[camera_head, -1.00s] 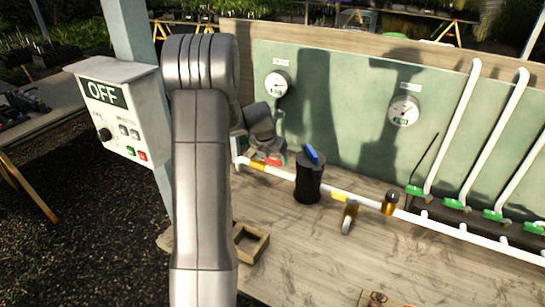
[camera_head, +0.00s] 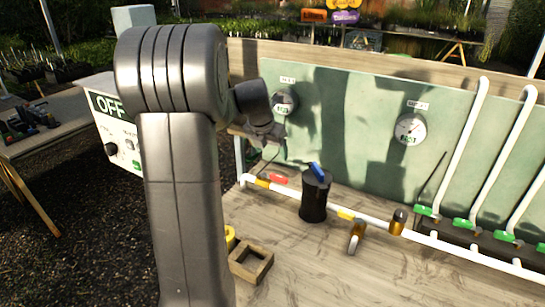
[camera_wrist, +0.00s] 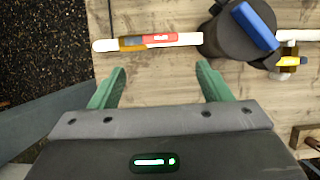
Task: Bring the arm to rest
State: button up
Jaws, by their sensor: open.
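My arm (camera_head: 183,190) stands large in the head view, its forearm reaching behind toward the green panel. My gripper (camera_head: 282,152) is partly hidden by my wrist there, above the left end of the white pipe (camera_head: 330,206). In the wrist view, my gripper (camera_wrist: 157,82) shows its two green fingers spread, with nothing between them. A red valve handle (camera_wrist: 160,38) on the pipe lies just ahead of the fingertips and apart from them. The red handle also shows in the head view (camera_head: 278,179).
A black canister with a blue handle (camera_head: 315,198) stands close right of my gripper. Gauges (camera_head: 410,128) and upright white pipes (camera_head: 462,145) are on the panel side. A wooden frame (camera_head: 252,262) sits on the bench. An OFF control box (camera_head: 112,125) is left of my arm.

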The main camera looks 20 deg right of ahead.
aim_at(279, 176)
dwell(0.3)
jog(key=p+x, duration=0.1)
jog(key=x, duration=1.3)
jog(key=shift+a, duration=0.1)
jog(key=shift+s+a, duration=0.15)
jog(key=shift+r, duration=0.2)
